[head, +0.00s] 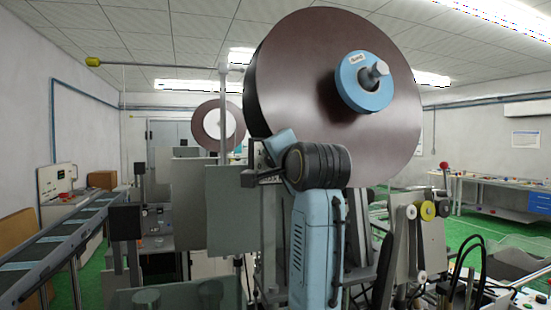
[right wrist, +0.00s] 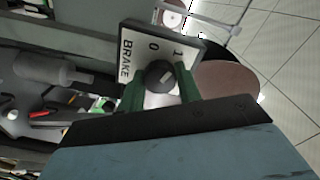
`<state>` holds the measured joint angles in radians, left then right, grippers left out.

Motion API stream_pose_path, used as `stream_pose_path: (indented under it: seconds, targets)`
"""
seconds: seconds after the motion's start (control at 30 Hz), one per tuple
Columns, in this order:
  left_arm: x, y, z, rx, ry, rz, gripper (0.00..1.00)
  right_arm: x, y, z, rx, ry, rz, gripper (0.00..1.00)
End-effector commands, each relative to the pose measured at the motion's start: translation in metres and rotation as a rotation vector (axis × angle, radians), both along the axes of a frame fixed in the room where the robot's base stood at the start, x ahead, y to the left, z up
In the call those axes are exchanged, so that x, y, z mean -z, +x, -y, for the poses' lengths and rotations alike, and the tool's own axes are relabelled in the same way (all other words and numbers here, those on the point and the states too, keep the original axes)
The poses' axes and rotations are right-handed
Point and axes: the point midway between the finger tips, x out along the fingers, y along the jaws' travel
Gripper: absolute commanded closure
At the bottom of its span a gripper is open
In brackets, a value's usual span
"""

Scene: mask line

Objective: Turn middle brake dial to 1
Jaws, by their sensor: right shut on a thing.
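The brake dial (right wrist: 157,74) is a round black knob with a short light mark, on a white plate (right wrist: 133,41) printed BRAKE, 0 and 1. The mark seems to slant toward the upper right, on the side of the 1; its exact setting is hard to tell. The green fingers of my right gripper (right wrist: 160,86) are on both sides of the dial and shut on it. In the head view my blue right arm rises in front of the machine, and the dial is hidden there. My left gripper is not in view.
A large dark reel (head: 300,85) with a blue hub (head: 362,85) is above my right arm. Grey machine panels (head: 235,210) stand close on the left. A conveyor (head: 60,250) runs at far left, and rollers (head: 427,210) are at the right.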

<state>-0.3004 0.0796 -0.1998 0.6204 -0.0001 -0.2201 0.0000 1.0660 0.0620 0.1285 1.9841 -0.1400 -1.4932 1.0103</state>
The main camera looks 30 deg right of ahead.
Motion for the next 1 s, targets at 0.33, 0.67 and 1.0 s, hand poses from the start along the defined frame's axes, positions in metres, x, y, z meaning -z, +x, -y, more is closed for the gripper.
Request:
stream_pose_path:
  seconds: [0.33, 0.67, 1.0]
  targets:
    - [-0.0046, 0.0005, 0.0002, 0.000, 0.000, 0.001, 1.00, 0.0002, -0.0003, 0.0006, 0.001, 0.111, 0.026, 0.89]
    - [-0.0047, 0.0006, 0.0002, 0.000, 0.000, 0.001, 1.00, 0.0005, -0.0003, 0.0007, 0.002, 0.123, 0.029, 0.89]
    - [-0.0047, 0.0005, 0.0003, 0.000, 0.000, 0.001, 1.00, 0.0003, -0.0002, 0.0005, 0.001, 0.122, 0.028, 0.44]
